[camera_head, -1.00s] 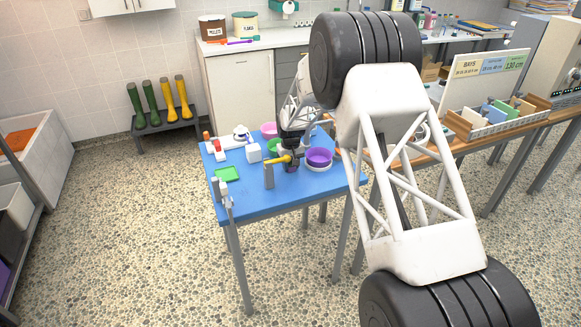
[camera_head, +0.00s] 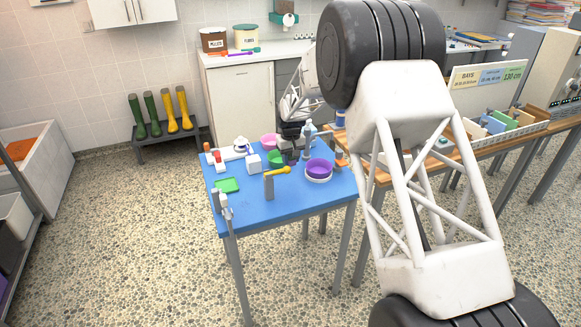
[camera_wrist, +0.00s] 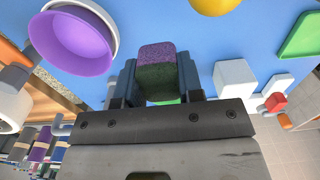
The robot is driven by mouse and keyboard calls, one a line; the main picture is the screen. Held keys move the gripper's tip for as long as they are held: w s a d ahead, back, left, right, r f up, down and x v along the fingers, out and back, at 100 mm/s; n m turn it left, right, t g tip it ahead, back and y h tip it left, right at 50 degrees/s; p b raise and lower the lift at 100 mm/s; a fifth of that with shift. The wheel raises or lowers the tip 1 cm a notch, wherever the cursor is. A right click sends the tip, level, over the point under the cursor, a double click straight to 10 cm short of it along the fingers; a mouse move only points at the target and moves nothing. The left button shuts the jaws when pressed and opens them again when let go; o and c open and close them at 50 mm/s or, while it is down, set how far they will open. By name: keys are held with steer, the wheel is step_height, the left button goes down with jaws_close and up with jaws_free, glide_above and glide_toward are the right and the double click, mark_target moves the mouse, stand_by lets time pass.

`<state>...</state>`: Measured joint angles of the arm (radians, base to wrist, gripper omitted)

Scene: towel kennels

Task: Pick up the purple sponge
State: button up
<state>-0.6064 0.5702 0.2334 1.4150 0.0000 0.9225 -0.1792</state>
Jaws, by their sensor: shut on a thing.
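The purple sponge (camera_wrist: 157,51), a small block with a speckled purple end and a dark green side, sits between the fingers of my gripper (camera_wrist: 157,80) in the wrist view. The fingers press on it from both sides. Blue table surface shows beyond it; how high it is above the table I cannot tell. In the head view my gripper (camera_head: 291,132) is over the back part of the blue table (camera_head: 300,206), and the sponge cannot be made out clearly there.
A purple bowl (camera_head: 319,168) in a white dish stands right of my gripper. A grey post with a yellow top (camera_head: 270,183) stands in front. The table's front is mostly clear.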

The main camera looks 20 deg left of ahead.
steer(key=shift+r, duration=0.75)
steer(key=shift+o, duration=0.9)
steer(key=shift+c, duration=0.6)
steer(key=shift+s+a, duration=0.3)
steer(key=s+a+f+n, duration=0.1)
steer(key=s+a+n, duration=0.3)
steer(key=s, duration=0.4)
steer(key=s+a+f+n, duration=0.1)
steer(key=s+a+n, duration=0.4)
steer(key=s, duration=0.4)
steer(key=shift+a, duration=0.9)
steer(key=shift+f, duration=0.1)
